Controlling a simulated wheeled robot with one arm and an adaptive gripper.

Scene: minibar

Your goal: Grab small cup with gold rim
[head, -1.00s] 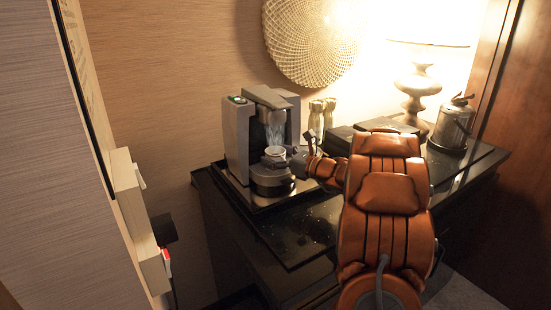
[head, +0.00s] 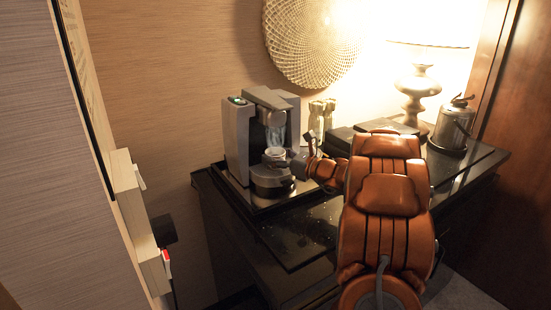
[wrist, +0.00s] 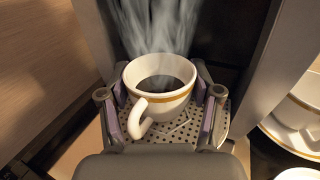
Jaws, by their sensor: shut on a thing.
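The small white cup with a gold rim band (wrist: 162,103) stands upright at the coffee machine's drip tray, with dark liquid inside and its handle toward the wrist camera. Pale steam rises above it. My gripper (wrist: 162,112) is around the cup, one finger on each side, shut on it. I cannot tell whether the cup's base touches the perforated drip tray (wrist: 185,132).
At the right of the wrist view stands other gold-banded white crockery (wrist: 300,118). On the black counter (head: 300,232) are a lamp (head: 417,92) and a metal canister (head: 453,127). The machine's walls stand close on both sides of the cup.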

